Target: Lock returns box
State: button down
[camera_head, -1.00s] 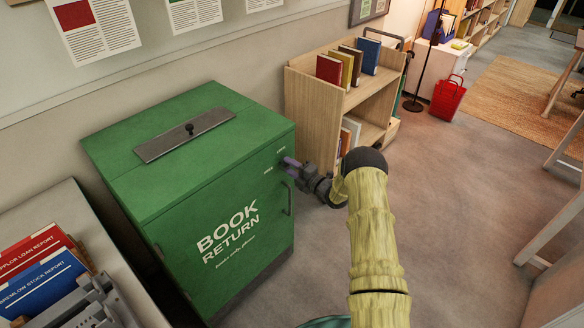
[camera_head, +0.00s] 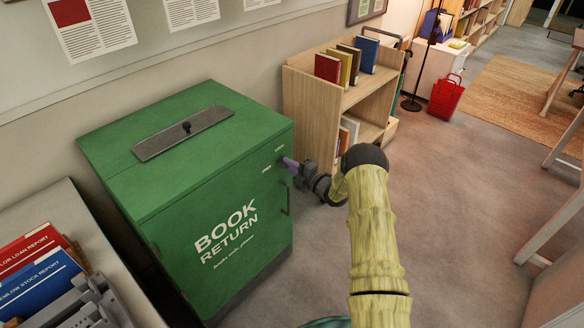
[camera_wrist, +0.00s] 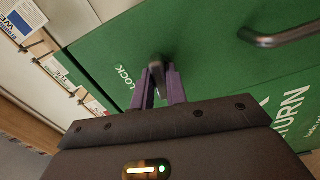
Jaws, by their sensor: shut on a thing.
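The returns box (camera_head: 190,215) is a green cabinet marked BOOK RETURN, with a grey slotted plate on top and a dark door handle (camera_head: 288,198) on its front. In the wrist view the green front (camera_wrist: 215,75) shows the word LOCK beside a small dark metal key or lock lever (camera_wrist: 157,70). My gripper (camera_head: 288,163) is at the upper right of the box front. In the wrist view its purple fingers (camera_wrist: 163,88) are shut on this dark metal piece. The far end of the piece, where it meets the door, is partly hidden.
A wooden book cart (camera_head: 340,95) stands just right of the box, close behind my gripper. A grey table (camera_head: 90,250) with reports is at the left. A red basket (camera_head: 446,97) stands farther back.

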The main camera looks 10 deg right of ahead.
jog(key=shift+d+m+b, duration=0.1)
jog(key=shift+m+b, duration=2.5)
jog(key=shift+m, duration=5.3)
jog(key=shift+r, duration=0.1)
jog(key=c, duration=1.4)
grip_release()
jog(key=v, duration=1.7)
jog(key=shift+d, duration=0.15)
